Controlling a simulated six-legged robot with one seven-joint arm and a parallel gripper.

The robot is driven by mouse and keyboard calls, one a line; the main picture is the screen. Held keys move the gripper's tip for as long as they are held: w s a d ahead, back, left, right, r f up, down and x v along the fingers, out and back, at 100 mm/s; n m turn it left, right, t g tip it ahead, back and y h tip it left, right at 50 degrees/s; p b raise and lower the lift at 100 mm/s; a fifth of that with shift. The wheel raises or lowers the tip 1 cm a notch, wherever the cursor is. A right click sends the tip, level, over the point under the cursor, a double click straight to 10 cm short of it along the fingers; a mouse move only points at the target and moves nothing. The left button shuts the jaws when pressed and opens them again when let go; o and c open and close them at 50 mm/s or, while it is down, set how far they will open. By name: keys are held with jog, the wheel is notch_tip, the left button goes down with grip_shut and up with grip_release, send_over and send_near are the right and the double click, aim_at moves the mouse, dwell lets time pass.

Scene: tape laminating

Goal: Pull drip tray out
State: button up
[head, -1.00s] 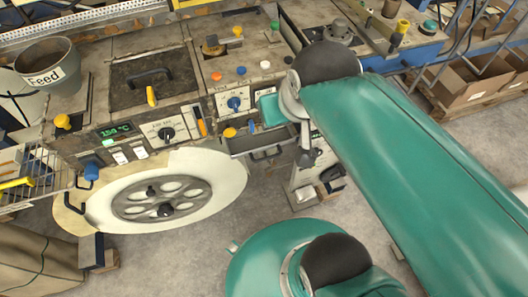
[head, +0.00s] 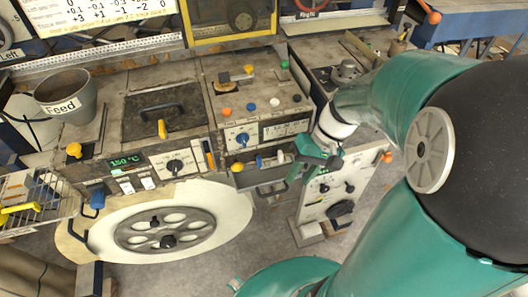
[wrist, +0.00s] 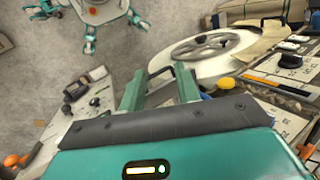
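The drip tray (head: 268,187) is a grey open-topped tray under the control panel in the head view. Its interior shows, and a dark loop handle is on its front. My gripper (head: 296,172) is at the tray's right side, overlapping it in this view. In the wrist view, my gripper's two teal fingers (wrist: 160,82) are apart. The dark tray handle (wrist: 160,71) shows near and between their tips. I cannot tell whether a finger touches it. The tray body is largely hidden in the wrist view.
A large pale wheel (head: 215,208) stands left of the tray. A white panel with black knobs (head: 335,198) stands to its right. A Feed bucket (head: 68,95) is at far left. Grey floor (head: 225,258) below the tray is open.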

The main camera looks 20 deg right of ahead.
jog(key=d+f+m+y, duration=0.2)
jog(key=d+f+y, duration=0.2)
jog(key=f+y, duration=0.3)
jog(key=m+t+y, duration=0.3)
jog(key=t+y, duration=0.1)
jog(key=t, duration=0.4)
send_near(276, 192)
jog(key=x, duration=1)
jog(key=shift+a+f, duration=0.1)
jog(key=shift+f, duration=0.2)
jog(key=shift+w, duration=0.1)
grip_shut()
